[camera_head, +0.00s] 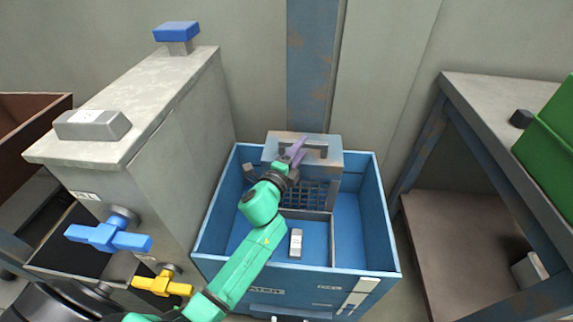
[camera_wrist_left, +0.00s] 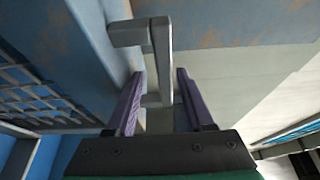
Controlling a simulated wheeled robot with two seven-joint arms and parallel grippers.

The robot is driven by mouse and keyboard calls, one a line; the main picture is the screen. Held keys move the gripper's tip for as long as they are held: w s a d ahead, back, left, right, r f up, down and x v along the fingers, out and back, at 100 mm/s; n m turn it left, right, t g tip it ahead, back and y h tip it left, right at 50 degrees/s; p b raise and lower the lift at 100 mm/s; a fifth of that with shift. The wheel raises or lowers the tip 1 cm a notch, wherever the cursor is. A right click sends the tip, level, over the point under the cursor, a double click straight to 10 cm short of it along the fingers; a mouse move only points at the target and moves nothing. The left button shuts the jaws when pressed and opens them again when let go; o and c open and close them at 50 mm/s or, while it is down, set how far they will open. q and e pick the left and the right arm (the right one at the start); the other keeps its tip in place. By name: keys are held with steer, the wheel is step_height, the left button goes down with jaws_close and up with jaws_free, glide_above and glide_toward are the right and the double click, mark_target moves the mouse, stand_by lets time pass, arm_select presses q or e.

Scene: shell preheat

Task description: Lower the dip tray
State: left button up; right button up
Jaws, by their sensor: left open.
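The dip tray seems to be the worn grey-blue piece (camera_head: 334,159) with wire mesh below it, at the back of the blue tank (camera_head: 378,215). Its grey handle (camera_head: 318,154) is on the upper part, partly hidden by my gripper. In the left wrist view the handle (camera_wrist_left: 161,45) is a squared bracket, and the mesh (camera_wrist_left: 40,95) shows at left. My left gripper (camera_head: 298,150) is open at the handle. In the wrist view its purple fingers (camera_wrist_left: 160,74) stand either side of the handle's lower end, with gaps visible. My right gripper is not in view.
A small pale block (camera_head: 296,243) lies inside the tank. A grey cabinet (camera_head: 185,140) with a blue valve handle (camera_head: 108,236) and a yellow one (camera_head: 162,284) stands left. A bench (camera_head: 485,105) with a green crate (camera_head: 548,145) stands right.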

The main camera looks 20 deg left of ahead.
arm_select(q)
steer(key=s+a, duration=0.1)
steer(key=s, duration=0.8)
steer(key=shift+a, duration=0.2)
stand_by(0.4)
